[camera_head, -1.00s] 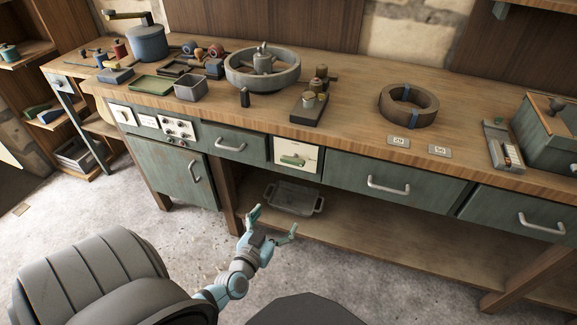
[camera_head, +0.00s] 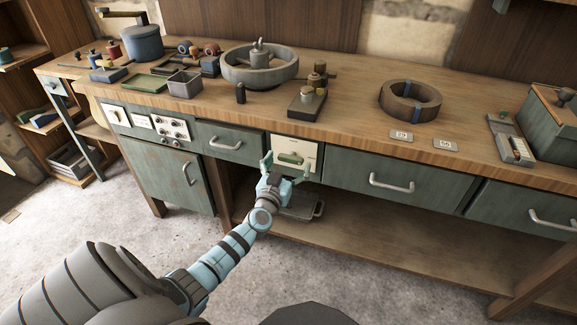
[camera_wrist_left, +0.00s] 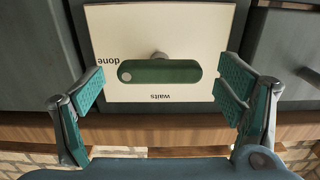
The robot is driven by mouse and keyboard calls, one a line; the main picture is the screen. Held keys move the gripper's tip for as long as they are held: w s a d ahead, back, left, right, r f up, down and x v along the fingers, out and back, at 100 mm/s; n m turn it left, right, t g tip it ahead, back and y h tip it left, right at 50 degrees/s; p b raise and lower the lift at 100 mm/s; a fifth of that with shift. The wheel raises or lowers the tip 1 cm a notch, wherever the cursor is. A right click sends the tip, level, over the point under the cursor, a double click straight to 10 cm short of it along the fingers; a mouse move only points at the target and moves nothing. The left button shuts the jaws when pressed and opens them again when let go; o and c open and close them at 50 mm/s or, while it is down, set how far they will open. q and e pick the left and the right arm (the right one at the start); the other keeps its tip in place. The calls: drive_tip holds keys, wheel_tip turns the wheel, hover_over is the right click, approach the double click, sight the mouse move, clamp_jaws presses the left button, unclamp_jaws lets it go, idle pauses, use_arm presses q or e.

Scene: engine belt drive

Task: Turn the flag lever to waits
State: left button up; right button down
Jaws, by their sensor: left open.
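The flag lever (camera_head: 290,158) is a green rounded bar on a cream panel (camera_head: 309,144) in the bench front. In the left wrist view, the lever (camera_wrist_left: 165,72) lies level, with a pale dot at its left end just below the word "done". The word "waits" is printed below the bar. Both words appear upside down in this view. My left gripper (camera_head: 287,166) is open in front of the panel. In the left wrist view, its fingers (camera_wrist_left: 162,88) stand wide on either side of the lever, apart from it. My right gripper is not in view.
Drawers with metal handles (camera_head: 226,146) flank the panel. The wooden bench top (camera_head: 355,117) overhangs it and carries several parts, including a round grey housing (camera_head: 260,78) and a brown ring (camera_head: 410,101). A grey tray (camera_head: 302,205) sits on the lower shelf.

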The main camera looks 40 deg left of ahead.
use_arm(q)
drive_tip(key=shift+c, duration=0.4)
drive_tip(key=c, duration=1.1)
